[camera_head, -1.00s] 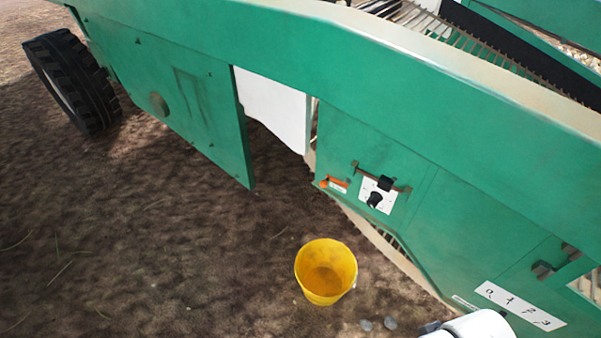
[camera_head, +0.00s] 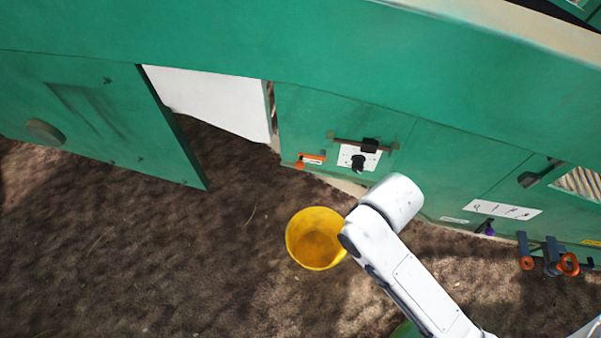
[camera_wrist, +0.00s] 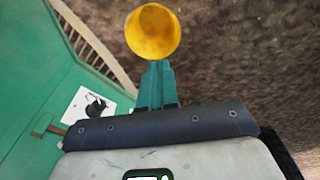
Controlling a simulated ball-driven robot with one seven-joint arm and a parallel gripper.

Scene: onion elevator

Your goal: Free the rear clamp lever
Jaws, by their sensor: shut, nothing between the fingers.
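The green machine's side panel (camera_head: 430,170) carries several controls. One is a small lever with an orange end (camera_head: 301,163). Beside it is a black knob (camera_head: 358,163) on a white plate, under a dark bar with a black block (camera_head: 370,145). Further right is a dark handle (camera_head: 530,178). I cannot tell which of these is the rear clamp lever. My gripper (camera_wrist: 158,66) shows in the wrist view with its teal fingers together and empty, apart from the panel. The knob (camera_wrist: 96,107) is at the left there. In the head view my arm hides the gripper.
A yellow bucket (camera_head: 314,240) stands on the soil, also ahead of the fingertips in the wrist view (camera_wrist: 152,33). An open green door (camera_head: 95,120) juts out at left. Orange-ringed parts (camera_head: 548,262) stick out at lower right. Bare soil (camera_head: 150,270) is free at lower left.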

